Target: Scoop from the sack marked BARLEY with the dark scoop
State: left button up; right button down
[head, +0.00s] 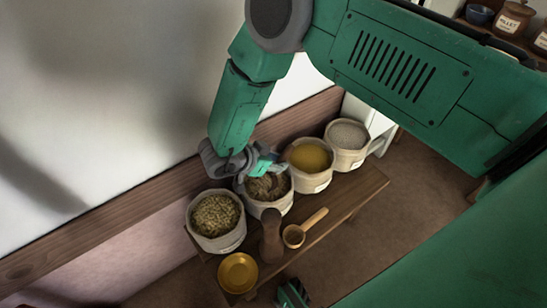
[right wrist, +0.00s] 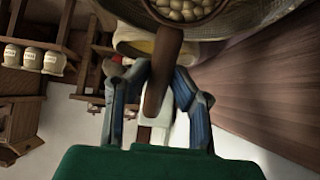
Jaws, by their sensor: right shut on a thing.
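My right gripper (head: 262,163) is over the second sack (head: 288,204) in the row, which holds brown grain. In the right wrist view the gripper (right wrist: 160,80) is shut on the dark scoop's handle (right wrist: 163,65). The scoop's brown-rimmed bowl, at the top edge, holds pale round grains (right wrist: 184,8). A woven sack wall (right wrist: 242,18) shows behind it. In the head view the scoop is hidden or too small to make out. The sack labels are too small to read, so I cannot tell which is BARLEY.
The bench (head: 352,193) also bears a sack of greenish grain (head: 228,243), one of yellow grain (head: 312,184) and one of pale grain (head: 349,158). In front are a light wooden scoop (head: 294,236), a dark brown upright object (head: 270,238) and a yellow bowl (head: 238,272). The wall is close behind.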

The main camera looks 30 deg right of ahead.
aim_at(291, 144)
jog(key=shift+d+f+y, duration=0.1)
jog(key=shift+d+y, duration=0.3)
jog(key=shift+d, duration=0.05)
jog(key=y+p, duration=0.1)
jog(key=d+f+y+p, duration=0.1)
jog(key=shift+w+d+y+p, duration=0.1)
jog(key=shift+d+y+p, duration=0.1)
jog(key=shift+y+p, duration=0.15)
jog(key=shift+d+f+y+p, duration=0.35)
jog(key=shift+d+y+p, duration=0.15)
jog(key=shift+y+p, duration=0.2)
jog(key=shift+w+d+g+y+p, duration=0.1)
jog(key=shift+d+g+y+p, duration=0.15)
jog(key=shift+y, duration=0.3)
jog(key=shift+d+g+y+p, duration=0.1)
jog(key=shift+g+y+p, duration=0.05)
jog(key=shift+y+p, duration=0.3)
jog(key=shift+d+r+y+p, duration=0.1)
jog(key=shift+r+y+p, duration=0.65)
jog(key=shift+r+p, duration=0.45)
jog(key=shift+r+y+p, duration=0.7)
jog(key=shift+r+p, duration=0.2)
jog(key=shift+r, duration=0.45)
